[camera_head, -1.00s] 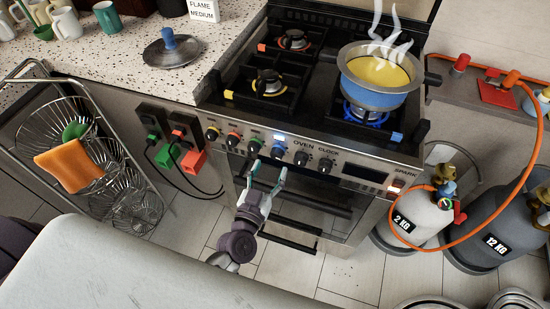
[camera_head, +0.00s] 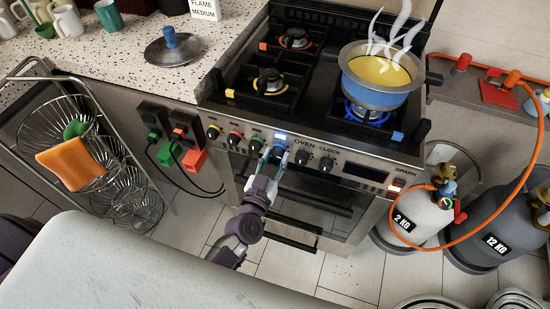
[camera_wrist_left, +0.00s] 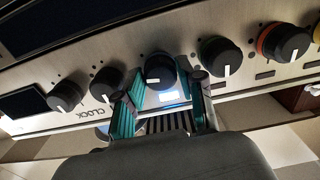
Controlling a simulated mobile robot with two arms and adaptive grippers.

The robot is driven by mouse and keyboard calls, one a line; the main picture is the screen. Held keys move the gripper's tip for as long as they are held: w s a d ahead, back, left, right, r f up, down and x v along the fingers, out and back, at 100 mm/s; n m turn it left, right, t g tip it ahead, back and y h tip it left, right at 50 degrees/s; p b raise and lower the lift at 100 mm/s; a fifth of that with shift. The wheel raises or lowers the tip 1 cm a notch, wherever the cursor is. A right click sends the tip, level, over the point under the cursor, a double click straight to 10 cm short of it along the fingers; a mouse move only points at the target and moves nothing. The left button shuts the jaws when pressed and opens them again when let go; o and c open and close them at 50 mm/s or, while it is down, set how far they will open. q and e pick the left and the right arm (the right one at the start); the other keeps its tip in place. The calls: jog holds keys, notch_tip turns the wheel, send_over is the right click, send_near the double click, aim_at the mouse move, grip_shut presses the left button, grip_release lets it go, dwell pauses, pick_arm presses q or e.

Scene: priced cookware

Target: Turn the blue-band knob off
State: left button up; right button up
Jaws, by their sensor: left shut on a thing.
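The blue-band knob (camera_wrist_left: 160,71) is on the stove's front panel, between the fingertips of my left gripper (camera_wrist_left: 166,82) in the left wrist view. In the head view, my left gripper (camera_head: 275,155) is at the front panel, shut on this knob, and its fingers hide most of it. A pale pointer mark shows low on the knob in the wrist view. A blue flame (camera_head: 366,115) burns under a blue pot (camera_head: 376,97) with steaming yellow contents. My right gripper is not in view.
Other knobs stand close on both sides: a green-band knob (camera_wrist_left: 220,57) and a plain black one (camera_wrist_left: 109,83). The oven handle (camera_head: 296,222) is below. Gas cylinders (camera_head: 424,212) with an orange hose stand at right, a wire rack (camera_head: 131,165) at left.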

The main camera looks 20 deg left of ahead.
pick_arm(q)
jog(key=shift+n, duration=0.4)
jog(key=n, duration=0.4)
jog(key=shift+n+p, duration=0.3)
jog(key=n, duration=0.4)
jog(key=shift+n, duration=0.3)
jog(key=n+b, duration=0.1)
jog(key=n, duration=0.4)
jog(key=shift+n+b, duration=0.4)
jog(key=shift+n, duration=2.1)
jog(key=shift+r, duration=0.1)
